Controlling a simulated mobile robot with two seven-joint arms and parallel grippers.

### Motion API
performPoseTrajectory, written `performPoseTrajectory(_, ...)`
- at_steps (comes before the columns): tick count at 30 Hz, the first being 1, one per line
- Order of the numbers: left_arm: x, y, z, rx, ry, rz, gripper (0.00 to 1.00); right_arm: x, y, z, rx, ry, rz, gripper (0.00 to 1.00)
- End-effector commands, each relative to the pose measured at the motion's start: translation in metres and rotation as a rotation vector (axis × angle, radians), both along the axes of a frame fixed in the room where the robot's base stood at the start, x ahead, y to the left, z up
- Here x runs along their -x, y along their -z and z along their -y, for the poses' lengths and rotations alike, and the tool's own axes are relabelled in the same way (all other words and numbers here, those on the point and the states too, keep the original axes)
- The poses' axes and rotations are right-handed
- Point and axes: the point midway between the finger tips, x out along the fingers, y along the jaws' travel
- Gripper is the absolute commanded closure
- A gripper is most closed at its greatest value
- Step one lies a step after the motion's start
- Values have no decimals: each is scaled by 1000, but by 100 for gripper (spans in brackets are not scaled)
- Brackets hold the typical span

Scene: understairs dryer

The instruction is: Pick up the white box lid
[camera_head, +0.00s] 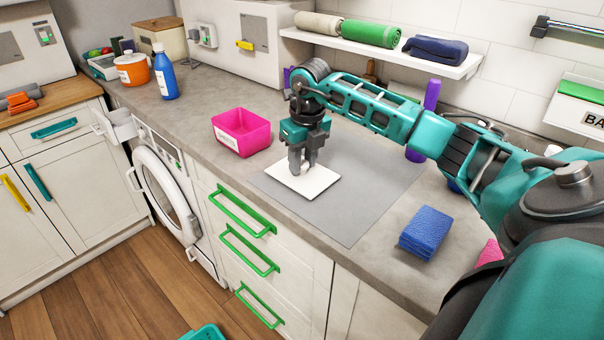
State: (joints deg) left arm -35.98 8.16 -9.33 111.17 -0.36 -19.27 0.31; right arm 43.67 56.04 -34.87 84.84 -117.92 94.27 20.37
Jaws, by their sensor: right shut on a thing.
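The white box lid (311,184) is a flat white square with a small raised knob in its middle. It is over the grey mat (375,193) on the counter; I cannot tell whether it touches the mat. My right gripper (304,168) points straight down at the middle of the lid and is shut on its knob, which the fingers partly hide.
An open pink box (241,132) stands left of the lid. A blue folded cloth (425,232) lies at the right. A purple bottle (430,97) stands behind my right arm. A shelf (385,55) with rolled towels hangs above. The mat's front part is clear.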

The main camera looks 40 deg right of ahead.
Motion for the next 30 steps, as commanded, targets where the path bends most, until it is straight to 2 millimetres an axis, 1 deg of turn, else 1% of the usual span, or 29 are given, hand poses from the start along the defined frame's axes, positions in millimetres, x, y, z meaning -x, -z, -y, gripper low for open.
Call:
performPoseTrajectory(1,0,0,0,0,0,0,100,0,0,0,0,0,1,91)
performPoseTrajectory(3,0,0,0,0,0,0,100,0,0,0,0,0,1,96)
performPoseTrajectory(11,-1,-1,0,0,0,2,100,0,-2,0,0,0,1,96)
performPoseTrajectory(14,-2,-1,0,-1,0,3,100,-1,-8,0,0,0,3,96)
performPoseTrajectory(17,-2,-2,0,0,0,5,100,-1,-18,0,1,0,4,96)
performPoseTrajectory(20,-3,-3,0,0,0,7,100,-1,-35,0,1,-1,6,96)
performPoseTrajectory(23,-3,-4,0,0,0,7,100,-1,-59,1,2,0,8,96)
performPoseTrajectory(30,-3,-9,0,0,0,7,100,-1,-127,0,0,1,7,96)
